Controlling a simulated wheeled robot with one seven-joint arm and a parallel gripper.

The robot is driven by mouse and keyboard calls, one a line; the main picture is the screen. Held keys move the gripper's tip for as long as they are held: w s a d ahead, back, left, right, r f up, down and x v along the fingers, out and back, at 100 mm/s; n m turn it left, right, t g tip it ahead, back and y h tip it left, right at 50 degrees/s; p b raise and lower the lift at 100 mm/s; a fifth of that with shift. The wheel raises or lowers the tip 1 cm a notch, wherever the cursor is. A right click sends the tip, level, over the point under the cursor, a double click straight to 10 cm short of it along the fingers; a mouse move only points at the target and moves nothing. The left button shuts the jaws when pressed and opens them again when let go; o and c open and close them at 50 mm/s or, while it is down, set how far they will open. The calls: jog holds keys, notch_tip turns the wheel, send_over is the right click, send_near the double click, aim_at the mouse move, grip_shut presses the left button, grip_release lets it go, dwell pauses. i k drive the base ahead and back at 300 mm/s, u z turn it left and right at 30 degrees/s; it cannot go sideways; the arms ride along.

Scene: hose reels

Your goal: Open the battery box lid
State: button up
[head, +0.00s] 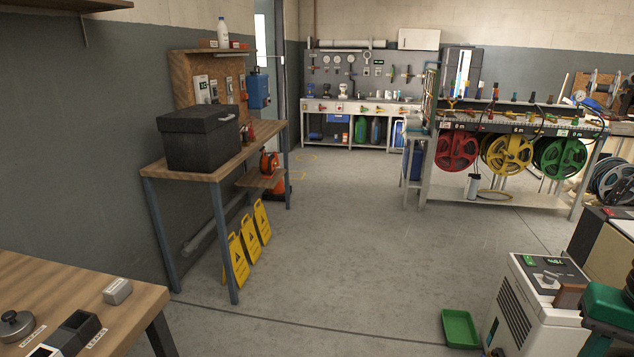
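A black box with a lid (203,140), which looks like the battery box, stands on a wooden-topped table against the left wall. Its lid (199,118) is down and overhangs the walls of the box a little. A small light fitting or latch shows at the lid's front right edge, too small to make out. The inside of the box is hidden. My gripper is not in this view.
The box's table (222,172) has blue-grey legs, with yellow folding signs (248,241) beside it. A nearer wooden table (70,280) holds small items. Open floor lies in the middle. A white-grey machine (530,300) and green tray (460,328) are at right.

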aim_at(198, 118)
jog(key=z, duration=0.1)
jog(key=i, duration=2.25)
jog(key=u, duration=0.9)
jog(key=i, duration=1.4)
jog(key=u, duration=0.7)
